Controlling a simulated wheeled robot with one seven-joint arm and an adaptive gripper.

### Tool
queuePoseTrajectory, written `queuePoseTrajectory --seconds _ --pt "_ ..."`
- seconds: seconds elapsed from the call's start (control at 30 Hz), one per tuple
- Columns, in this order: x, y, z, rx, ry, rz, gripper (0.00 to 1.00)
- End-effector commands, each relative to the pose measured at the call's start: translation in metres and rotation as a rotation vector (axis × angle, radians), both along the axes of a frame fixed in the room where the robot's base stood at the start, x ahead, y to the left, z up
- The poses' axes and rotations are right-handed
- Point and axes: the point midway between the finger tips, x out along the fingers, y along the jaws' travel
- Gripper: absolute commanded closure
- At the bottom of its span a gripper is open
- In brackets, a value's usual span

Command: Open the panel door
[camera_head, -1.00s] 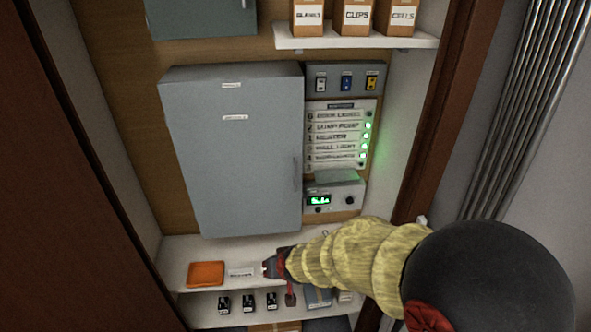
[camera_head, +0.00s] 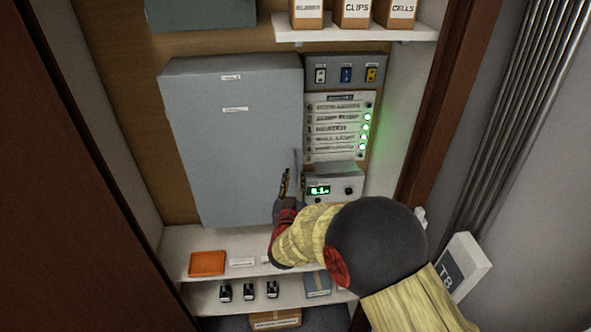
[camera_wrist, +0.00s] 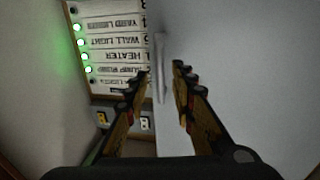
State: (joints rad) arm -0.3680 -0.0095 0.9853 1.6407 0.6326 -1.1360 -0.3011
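The grey panel door (camera_head: 235,150) is shut and fills the middle of the cupboard in the head view. Its thin vertical handle (camera_head: 296,162) is near the door's right edge. My gripper (camera_head: 292,178) is at the handle's lower part, pointing up. In the wrist view my gripper (camera_wrist: 161,74) is open, with one finger on each side of the handle (camera_wrist: 160,65). The fingers look apart from the handle; how deep it sits between them I cannot tell.
A switch label board (camera_head: 335,125) with green lights and a display box (camera_head: 332,187) are close to the right of the handle. A shelf below holds an orange tray (camera_head: 207,263). A wooden frame (camera_head: 440,120) bounds the right side.

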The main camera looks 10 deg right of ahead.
Motion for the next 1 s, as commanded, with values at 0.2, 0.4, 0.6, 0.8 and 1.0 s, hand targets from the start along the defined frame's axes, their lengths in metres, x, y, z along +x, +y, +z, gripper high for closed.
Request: queuePoseTrajectory --seconds 0.2,0.4,0.6,0.8,1.0 --pt "0.033 -0.007 0.0 0.0 0.001 -0.001 0.75" --pt "0.05 -0.01 0.0 0.0 0.002 0.0 0.75" --pt "0.052 -0.01 0.0 0.0 0.002 0.001 0.75" --pt "0.052 -0.01 0.0 0.0 0.002 0.001 0.8" --pt "0.052 -0.01 -0.001 0.0 0.002 0.002 0.91"
